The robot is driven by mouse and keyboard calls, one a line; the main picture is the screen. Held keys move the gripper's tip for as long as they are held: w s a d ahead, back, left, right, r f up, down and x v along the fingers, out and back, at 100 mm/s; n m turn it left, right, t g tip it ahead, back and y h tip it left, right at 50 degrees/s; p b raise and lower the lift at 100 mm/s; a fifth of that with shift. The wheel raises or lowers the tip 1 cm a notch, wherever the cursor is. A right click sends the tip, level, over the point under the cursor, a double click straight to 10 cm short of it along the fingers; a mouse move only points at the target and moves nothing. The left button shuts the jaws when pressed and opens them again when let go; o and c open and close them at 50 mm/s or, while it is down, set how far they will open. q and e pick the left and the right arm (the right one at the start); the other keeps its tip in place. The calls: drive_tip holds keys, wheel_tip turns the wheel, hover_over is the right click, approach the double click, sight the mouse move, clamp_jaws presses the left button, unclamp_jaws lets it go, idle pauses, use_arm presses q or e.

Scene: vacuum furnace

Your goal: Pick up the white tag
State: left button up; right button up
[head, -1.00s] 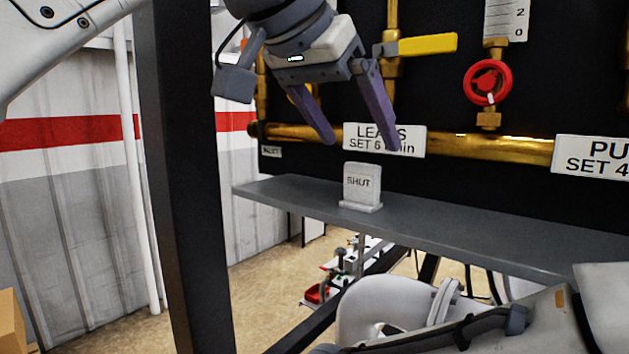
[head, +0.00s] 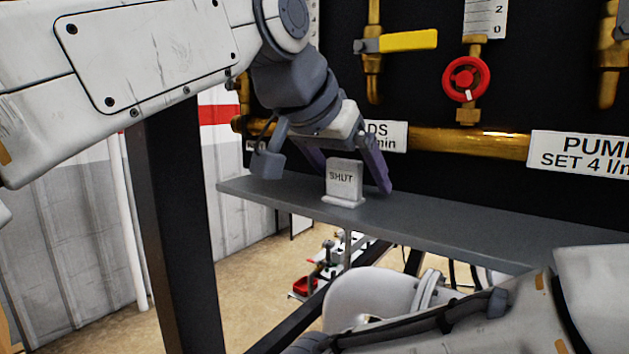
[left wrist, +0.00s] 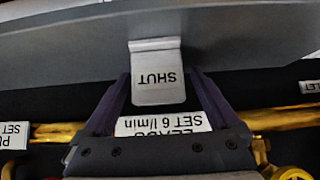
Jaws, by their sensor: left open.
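The white tag (head: 343,181), marked SHUT, stands upright on its small base on the grey shelf (head: 440,225). My left gripper (head: 352,178) is open, reaching down from above, with its purple fingers around the tag's left and right sides in the head view. In the left wrist view the tag (left wrist: 158,75) shows upside down between the two finger tips (left wrist: 160,85), with a gap at each side. The left finger is partly hidden behind the tag in the head view. My right gripper is not in view.
Behind the shelf are a brass pipe (head: 470,143), a yellow lever (head: 408,41), a red handwheel (head: 466,79) and a PUMP sign (head: 580,152). A dark post (head: 175,240) stands at left. The shelf right of the tag is clear.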

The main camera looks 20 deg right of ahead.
use_arm(q)
drive_tip(key=c, duration=1.3)
drive_tip(key=shift+c, duration=0.6)
drive_tip(key=shift+r, duration=0.1)
